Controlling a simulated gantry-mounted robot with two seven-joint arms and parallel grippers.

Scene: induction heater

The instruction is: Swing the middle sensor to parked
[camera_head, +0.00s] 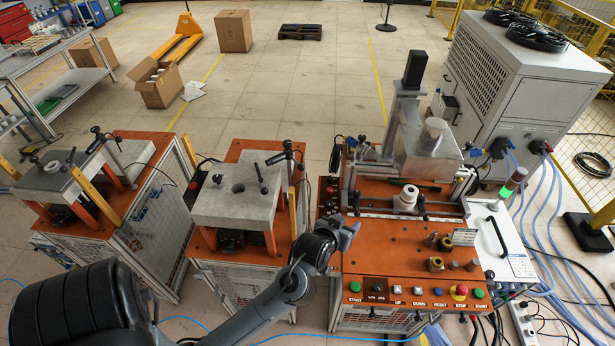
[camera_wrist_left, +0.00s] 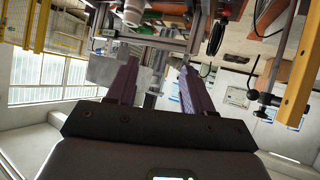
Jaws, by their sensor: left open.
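The middle sensor (camera_head: 285,151) is a small black device on a thin upright post at the back right of the middle station's grey plate. A black knobbed device (camera_wrist_left: 266,99) beside a yellow post shows at the right of the left wrist view; it may be this sensor, but I cannot be sure. My left gripper (camera_head: 351,230) is at the left rear of the right station's orange panel, to the right of and nearer than the sensor, and apart from it. In the left wrist view its two purplish fingers (camera_wrist_left: 155,86) are spread with nothing held. My right gripper is not in view.
The middle station's grey plate (camera_head: 228,208) carries a black lever (camera_head: 262,180). Another station (camera_head: 62,180) with a similar sensor (camera_head: 98,136) stands left. The right station's orange panel (camera_head: 395,262) has buttons and small metal parts. A large grey cabinet (camera_head: 520,90) stands behind right.

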